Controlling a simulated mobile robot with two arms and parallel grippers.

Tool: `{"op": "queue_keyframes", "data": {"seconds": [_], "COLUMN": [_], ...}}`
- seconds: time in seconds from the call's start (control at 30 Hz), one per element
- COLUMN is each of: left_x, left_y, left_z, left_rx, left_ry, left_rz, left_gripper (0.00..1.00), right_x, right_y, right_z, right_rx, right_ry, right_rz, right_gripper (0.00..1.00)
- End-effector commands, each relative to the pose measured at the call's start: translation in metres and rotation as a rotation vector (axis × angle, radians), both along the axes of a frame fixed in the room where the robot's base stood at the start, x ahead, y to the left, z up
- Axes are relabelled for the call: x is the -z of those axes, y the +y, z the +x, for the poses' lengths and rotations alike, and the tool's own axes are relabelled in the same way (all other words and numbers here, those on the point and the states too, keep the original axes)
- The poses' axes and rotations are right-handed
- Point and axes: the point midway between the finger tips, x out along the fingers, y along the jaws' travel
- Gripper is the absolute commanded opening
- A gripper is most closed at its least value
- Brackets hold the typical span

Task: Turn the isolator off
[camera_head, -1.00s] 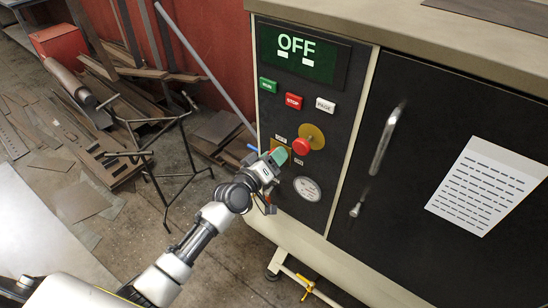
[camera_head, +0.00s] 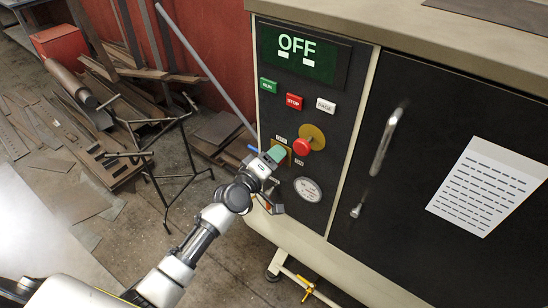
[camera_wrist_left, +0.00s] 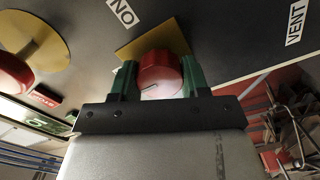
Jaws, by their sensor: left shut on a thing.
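The isolator is a red rotary knob (camera_wrist_left: 160,72) on a square yellow plate (camera_wrist_left: 130,50), seen in the left wrist view. My left gripper (camera_wrist_left: 158,78) has its two green fingers on either side of the knob, shut on it. In the head view the left gripper (camera_head: 276,154) is at the dark control panel, and it hides the knob. Only part of the yellow plate (camera_head: 287,159) shows there. The display (camera_head: 297,53) at the top of the panel reads OFF. My right gripper is in neither view.
A red mushroom button (camera_head: 302,146) on a round yellow disc (camera_head: 314,135) sits close beside the gripper. A cabinet door with a handle (camera_head: 386,140) is to the right. Scrap metal lies left.

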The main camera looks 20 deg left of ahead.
Motion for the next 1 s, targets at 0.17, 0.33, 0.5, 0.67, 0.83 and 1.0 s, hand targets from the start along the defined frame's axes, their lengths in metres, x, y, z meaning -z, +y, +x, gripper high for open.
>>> {"op": "queue_keyframes", "data": {"seconds": [0.17, 0.33, 0.5, 0.67, 0.83, 1.0], "left_x": [0.001, 0.001, 0.000, 0.001, 0.002, 0.003], "left_y": [0.000, 0.000, 0.000, 0.002, 0.011, 0.023], "left_z": [0.000, 0.000, 0.000, -0.005, -0.031, -0.064], "left_rx": [0.000, 0.000, 0.000, 0.000, 0.001, 0.000], "left_ry": [0.003, 0.002, 0.001, 0.001, 0.003, 0.003], "left_rz": [-0.004, -0.002, -0.002, -0.001, -0.001, 0.000], "left_gripper": [0.49, 0.71, 0.71, 0.71, 0.71, 0.71], "right_x": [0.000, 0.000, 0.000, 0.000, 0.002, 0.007], "right_y": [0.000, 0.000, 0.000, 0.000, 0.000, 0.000], "right_z": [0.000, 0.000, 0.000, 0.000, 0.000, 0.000], "right_rx": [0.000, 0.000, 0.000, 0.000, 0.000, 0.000], "right_ry": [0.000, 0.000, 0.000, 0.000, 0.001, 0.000], "right_rz": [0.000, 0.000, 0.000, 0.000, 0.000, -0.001], "right_gripper": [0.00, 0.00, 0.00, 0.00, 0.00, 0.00]}}
